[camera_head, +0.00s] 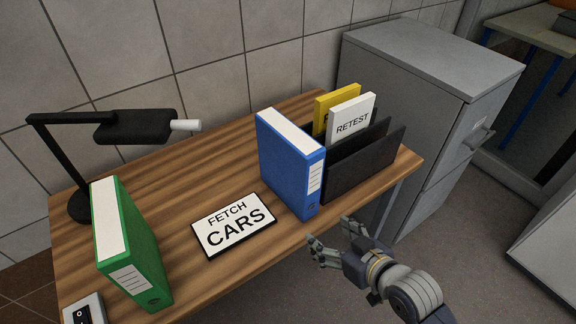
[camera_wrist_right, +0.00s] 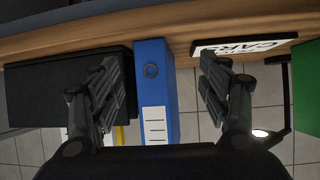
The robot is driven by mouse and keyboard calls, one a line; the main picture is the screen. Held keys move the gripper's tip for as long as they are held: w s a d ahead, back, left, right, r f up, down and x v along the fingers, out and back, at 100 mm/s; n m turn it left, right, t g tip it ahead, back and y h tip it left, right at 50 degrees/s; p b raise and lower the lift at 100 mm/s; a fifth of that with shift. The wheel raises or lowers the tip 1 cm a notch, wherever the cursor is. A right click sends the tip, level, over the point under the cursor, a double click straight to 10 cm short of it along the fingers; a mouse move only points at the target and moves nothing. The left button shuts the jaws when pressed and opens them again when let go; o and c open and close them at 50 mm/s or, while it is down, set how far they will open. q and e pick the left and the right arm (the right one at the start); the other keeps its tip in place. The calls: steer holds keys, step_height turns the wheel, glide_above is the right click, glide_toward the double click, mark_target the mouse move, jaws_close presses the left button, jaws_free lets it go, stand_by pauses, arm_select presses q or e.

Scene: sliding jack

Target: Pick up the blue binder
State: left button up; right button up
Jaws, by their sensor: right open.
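The blue binder (camera_head: 290,165) stands upright on the wooden desk near its front edge, left of the black file holder. Its spine with a white label faces the front. My right gripper (camera_head: 332,240) is open and empty, in front of the desk edge and a little right of the binder, apart from it. In the right wrist view the binder (camera_wrist_right: 153,90) shows between the two open fingers of the right gripper (camera_wrist_right: 165,85), closer to the left finger. My left gripper is not in view.
The black file holder (camera_head: 365,165) with yellow and white folders stands close right of the binder. A "FETCH CARS" sign (camera_head: 233,224) lies to the left. A green binder (camera_head: 130,245), a black lamp (camera_head: 135,126) and a grey cabinet (camera_head: 430,60) stand further out.

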mark_target(315, 174)
steer(key=w+r+y, duration=0.1)
steer(key=w+a+r+t, duration=0.1)
steer(key=w+r, duration=0.1)
steer(key=w+a+r+n+t+y, duration=0.1)
steer(key=r, duration=0.1)
steer(key=shift+w+a+y, duration=0.15)
steer(key=shift+w+y, duration=0.05)
steer(key=shift+y, duration=0.1)
steer(key=w+r, duration=0.1)
steer(key=w+r+t+y, duration=0.1)
steer(key=r, duration=0.1)
steer(key=w+r+y, duration=0.1)
steer(key=shift+w+r+n+t, duration=0.15)
steer(key=shift+r+n+t, duration=0.15)
steer(key=shift+r+n, duration=0.1)
steer(key=shift+w+a+r+y, duration=0.1)
steer(key=shift+w+y, duration=0.2)
steer(key=b+x, duration=0.1)
steer(key=x, duration=0.3)
steer(key=shift+w+a+b, duration=0.4)
steer(key=shift+w+b, duration=0.05)
steer(key=b+x, duration=0.2)
steer(key=x, duration=0.2)
steer(key=shift+w, duration=0.2)
steer(key=shift+w+a, duration=0.2)
steer(key=shift+c, duration=0.2)
